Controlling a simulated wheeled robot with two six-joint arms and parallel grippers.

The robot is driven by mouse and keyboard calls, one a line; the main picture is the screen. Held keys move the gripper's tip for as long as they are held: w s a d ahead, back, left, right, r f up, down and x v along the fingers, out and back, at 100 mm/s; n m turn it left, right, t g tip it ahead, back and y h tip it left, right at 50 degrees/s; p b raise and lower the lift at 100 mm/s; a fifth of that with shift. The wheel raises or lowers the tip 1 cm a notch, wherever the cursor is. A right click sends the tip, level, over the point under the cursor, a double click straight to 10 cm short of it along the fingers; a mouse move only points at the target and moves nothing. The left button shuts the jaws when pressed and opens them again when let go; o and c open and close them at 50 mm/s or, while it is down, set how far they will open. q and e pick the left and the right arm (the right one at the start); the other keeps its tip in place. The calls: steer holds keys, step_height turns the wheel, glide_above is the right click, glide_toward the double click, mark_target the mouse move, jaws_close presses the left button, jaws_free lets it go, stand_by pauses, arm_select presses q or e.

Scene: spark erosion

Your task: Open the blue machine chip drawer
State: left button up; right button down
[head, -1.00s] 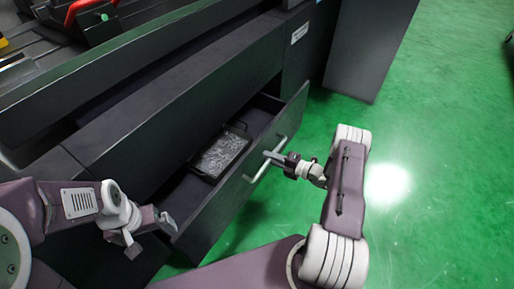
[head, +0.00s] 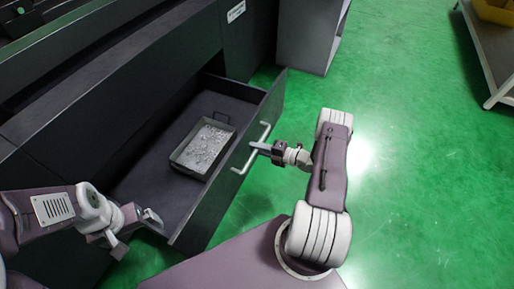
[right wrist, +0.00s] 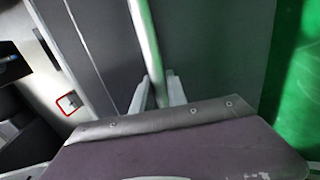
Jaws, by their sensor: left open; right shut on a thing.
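The chip drawer (head: 208,222) of the dark machine is pulled out, its inside showing. A metal tray of silvery chips (head: 203,147) lies inside on the drawer floor. The drawer's bar handle (head: 248,153) is on its front panel. My right gripper (head: 256,147) is shut on this handle. The right wrist view shows the handle bar (right wrist: 146,45) running down between the fingers (right wrist: 158,92). My left gripper (head: 138,232) is open and empty, near the drawer's left front end; I cannot tell whether it touches the drawer.
The dark machine body (head: 120,85) stands behind the drawer, with a dark cabinet (head: 308,35) to its right. The green floor (head: 415,170) is clear at right. A table (head: 490,45) with a yellow bin (head: 497,10) stands at the far right.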

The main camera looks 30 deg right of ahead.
arm_select(q)
steer(key=shift+s+d, duration=0.25)
steer(key=shift+s, duration=0.05)
arm_select(e)
steer(key=shift+s+d+f, duration=0.1)
steer(key=shift+s+d, duration=0.05)
steer(key=shift+s, duration=0.2)
steer(key=c, duration=1.3)
jaws_free()
steer(key=shift+c, duration=0.2)
arm_select(q)
step_height(320, 180, up, 3)
steer(key=p, duration=0.2)
steer(key=shift+f+p, duration=0.2)
steer(key=shift+p, duration=0.15)
arm_select(e)
steer(key=v, duration=0.9)
